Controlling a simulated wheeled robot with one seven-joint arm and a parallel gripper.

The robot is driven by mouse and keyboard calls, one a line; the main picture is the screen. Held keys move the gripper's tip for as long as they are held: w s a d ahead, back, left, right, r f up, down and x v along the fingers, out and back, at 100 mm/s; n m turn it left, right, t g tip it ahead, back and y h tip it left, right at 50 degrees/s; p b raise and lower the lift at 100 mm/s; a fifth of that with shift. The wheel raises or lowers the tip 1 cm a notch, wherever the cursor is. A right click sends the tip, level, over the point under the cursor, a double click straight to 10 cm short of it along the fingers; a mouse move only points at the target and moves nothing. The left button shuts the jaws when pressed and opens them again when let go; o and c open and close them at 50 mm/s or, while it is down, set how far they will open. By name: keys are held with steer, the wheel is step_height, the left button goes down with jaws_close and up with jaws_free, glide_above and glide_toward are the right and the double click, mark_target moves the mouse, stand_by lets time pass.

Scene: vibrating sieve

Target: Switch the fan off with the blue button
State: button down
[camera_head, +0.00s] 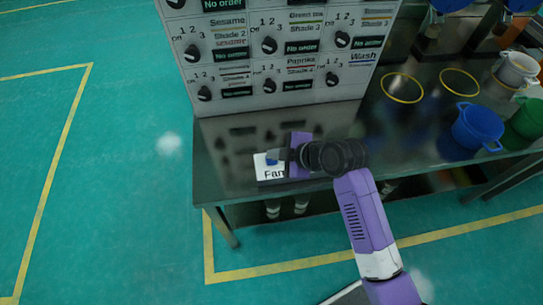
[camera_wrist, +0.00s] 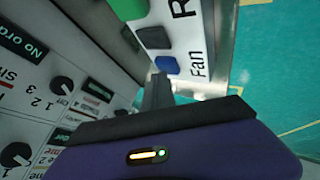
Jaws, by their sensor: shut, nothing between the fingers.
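The white button box labelled "Fan" (camera_head: 268,173) sits on the dark table near its front left edge, partly hidden by my gripper. In the wrist view the panel (camera_wrist: 196,40) carries a blue button (camera_wrist: 167,65) beside the word "Fan", then a dark button (camera_wrist: 154,37) and a green button (camera_wrist: 128,8). A bit of the blue button (camera_head: 271,161) shows in the head view. My gripper (camera_head: 275,155) is shut and empty, over the box. In the wrist view its fingertips (camera_wrist: 158,80) appear right by the blue button; I cannot tell whether they touch it.
A grey cabinet with rows of black knobs and small displays (camera_head: 275,60) stands behind the box on the table (camera_head: 225,150). A blue pot (camera_head: 477,126), a green pot (camera_head: 527,118) and two yellow rings (camera_head: 402,88) are to the right. Floor to the left is clear.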

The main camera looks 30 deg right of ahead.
steer(key=shift+r+p, duration=0.75)
steer(key=shift+r, duration=0.1)
steer(key=shift+r, duration=0.1)
step_height(320, 180, up, 5)
steer(key=p, duration=0.4)
stand_by(0.6)
